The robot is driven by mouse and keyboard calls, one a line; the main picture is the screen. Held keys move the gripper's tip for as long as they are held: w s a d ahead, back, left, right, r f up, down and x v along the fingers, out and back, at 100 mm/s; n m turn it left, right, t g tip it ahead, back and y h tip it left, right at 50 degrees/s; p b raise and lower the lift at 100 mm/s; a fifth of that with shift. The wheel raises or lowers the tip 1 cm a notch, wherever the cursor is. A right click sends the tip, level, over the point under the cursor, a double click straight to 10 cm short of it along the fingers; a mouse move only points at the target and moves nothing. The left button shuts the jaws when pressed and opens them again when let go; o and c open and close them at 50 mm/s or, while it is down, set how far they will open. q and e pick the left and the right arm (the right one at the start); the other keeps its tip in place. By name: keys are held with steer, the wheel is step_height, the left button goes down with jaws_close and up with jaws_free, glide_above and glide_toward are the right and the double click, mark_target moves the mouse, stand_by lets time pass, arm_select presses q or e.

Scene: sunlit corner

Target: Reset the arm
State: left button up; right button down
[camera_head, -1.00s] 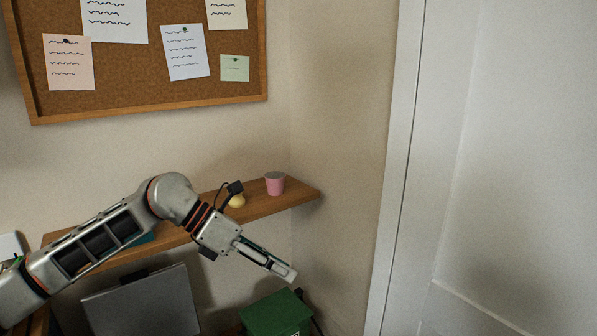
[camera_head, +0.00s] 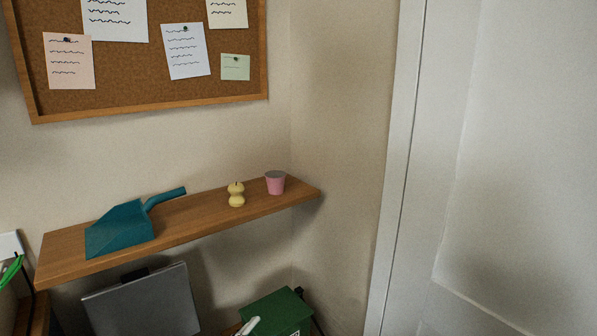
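Only a small pale tip of my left gripper (camera_head: 248,326) shows at the bottom edge of the head view, in front of the green bin. The rest of the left arm is out of view, and I cannot tell whether this gripper is open or shut. My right gripper is not in view.
A wooden shelf (camera_head: 68,256) holds a teal dustpan (camera_head: 122,229), a yellow pear-shaped object (camera_head: 236,195) and a pink cup (camera_head: 275,183). Below are a dark grey panel (camera_head: 145,303) and a green bin (camera_head: 275,312). A white door (camera_head: 520,170) stands at right; a corkboard (camera_head: 130,70) hangs above.

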arm_select(q)
steer(key=s+a+f+n+g+y, duration=0.3)
steer(key=s+f, duration=0.6)
steer(key=f, duration=0.3)
steer(key=s+a+f+n+g+y, duration=0.3)
steer(key=s+a+f+n+y, duration=0.2)
steer(key=s+a+f+n, duration=0.3)
step_height(320, 180, down, 5)
steer(key=shift+s+a+r, duration=0.2)
steer(key=shift+s+a, duration=0.4)
steer(key=shift+s, duration=0.45)
steer(key=shift+o, duration=0.4)
